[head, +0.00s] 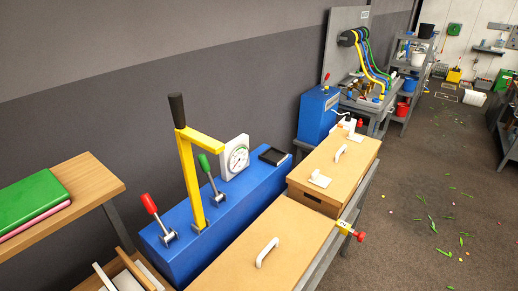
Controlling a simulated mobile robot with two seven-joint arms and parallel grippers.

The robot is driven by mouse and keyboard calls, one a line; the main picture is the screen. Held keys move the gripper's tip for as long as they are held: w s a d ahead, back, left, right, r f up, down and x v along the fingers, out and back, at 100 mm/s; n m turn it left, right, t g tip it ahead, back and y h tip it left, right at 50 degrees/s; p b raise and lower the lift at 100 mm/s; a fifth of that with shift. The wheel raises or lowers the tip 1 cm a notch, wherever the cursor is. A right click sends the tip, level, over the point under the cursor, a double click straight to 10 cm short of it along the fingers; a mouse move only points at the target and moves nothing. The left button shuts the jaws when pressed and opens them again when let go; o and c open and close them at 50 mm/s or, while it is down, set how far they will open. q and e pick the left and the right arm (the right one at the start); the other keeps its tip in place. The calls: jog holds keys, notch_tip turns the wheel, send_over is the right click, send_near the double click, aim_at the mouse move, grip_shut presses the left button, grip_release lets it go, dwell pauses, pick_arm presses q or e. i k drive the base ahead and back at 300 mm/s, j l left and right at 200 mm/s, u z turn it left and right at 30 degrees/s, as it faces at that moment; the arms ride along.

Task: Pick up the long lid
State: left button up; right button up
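Two light wooden lids with white handles lie along the bench in the head view. The near lid (285,225) is at the bottom centre and is cut off by the lower picture edge. It has one curved white handle (267,252). The farther lid (330,166) covers a wooden box just beyond it and also has a curved white handle (341,152). White fittings (320,179) sit at its near and far ends. I cannot tell for sure which lid is the long one. Neither of my grippers is in view.
A blue machine (225,215) with a yellow lever, gauge and red and green handles stands left of the lids. A wooden shelf (85,180) with a green book is at the left. The floor (430,185) to the right is open, scattered with green bits.

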aim_at(274, 254)
jog(key=k+l+u, duration=0.1)
jog(key=u, duration=0.3)
jog(key=l+u, duration=0.1)
jog(key=u, duration=0.35)
jog(key=k+u, duration=0.15)
jog(key=u, duration=0.25)
jog(key=k+u, duration=0.1)
jog(key=u, duration=0.3)
jog(key=z, duration=1.65)
